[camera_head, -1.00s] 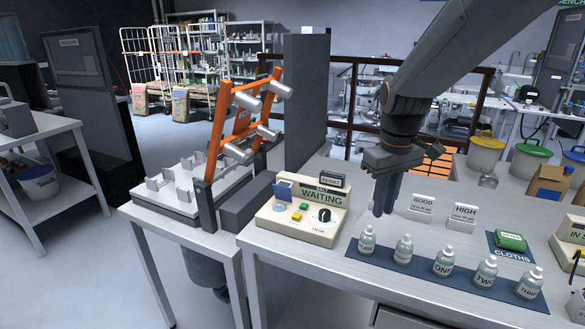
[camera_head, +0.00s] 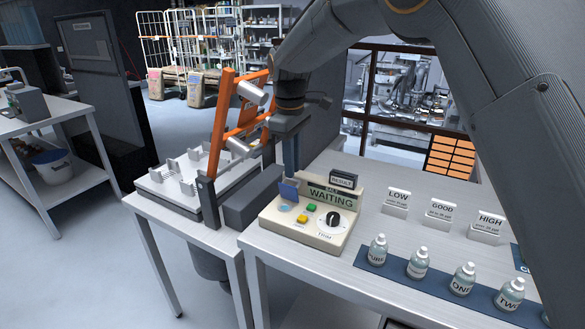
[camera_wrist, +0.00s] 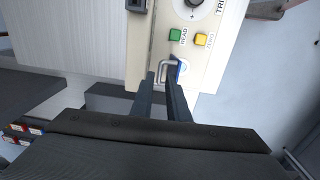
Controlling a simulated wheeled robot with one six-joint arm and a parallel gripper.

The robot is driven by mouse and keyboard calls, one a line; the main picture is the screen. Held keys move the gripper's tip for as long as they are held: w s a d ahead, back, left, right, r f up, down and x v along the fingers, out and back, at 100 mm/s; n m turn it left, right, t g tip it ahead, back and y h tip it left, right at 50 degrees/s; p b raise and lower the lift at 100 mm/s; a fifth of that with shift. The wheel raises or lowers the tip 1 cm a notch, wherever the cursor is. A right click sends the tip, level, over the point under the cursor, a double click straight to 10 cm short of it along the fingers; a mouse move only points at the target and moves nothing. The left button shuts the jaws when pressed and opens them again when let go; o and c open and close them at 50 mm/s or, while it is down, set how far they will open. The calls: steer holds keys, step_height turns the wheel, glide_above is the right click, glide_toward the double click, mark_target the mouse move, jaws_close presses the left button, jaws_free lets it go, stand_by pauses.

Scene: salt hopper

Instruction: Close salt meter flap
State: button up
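The salt meter (camera_head: 325,228) is a cream box on the bench, with a green display reading WAITING. Its blue flap (camera_head: 289,191) stands raised at the left end, and a pale round spot (camera_head: 284,207) shows uncovered in front of it. My gripper (camera_head: 290,172) points down just above and behind the flap. In the wrist view my gripper (camera_wrist: 162,80) has its two fingers apart, with a bent metal handle (camera_wrist: 166,66) at or between the tips, beside the flap. I cannot tell whether the fingers touch it. The meter (camera_wrist: 215,75) also shows in the wrist view.
Green and yellow buttons and a black TRIM dial (camera_head: 333,218) lie right of the flap. Several bottles stand on a blue mat (camera_head: 375,258) to the right, with LOW, GOOD and HIGH stands behind. An orange rack (camera_head: 222,110) rises close on the left.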

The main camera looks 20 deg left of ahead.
steer(key=shift+f, duration=1.1)
jaws_close()
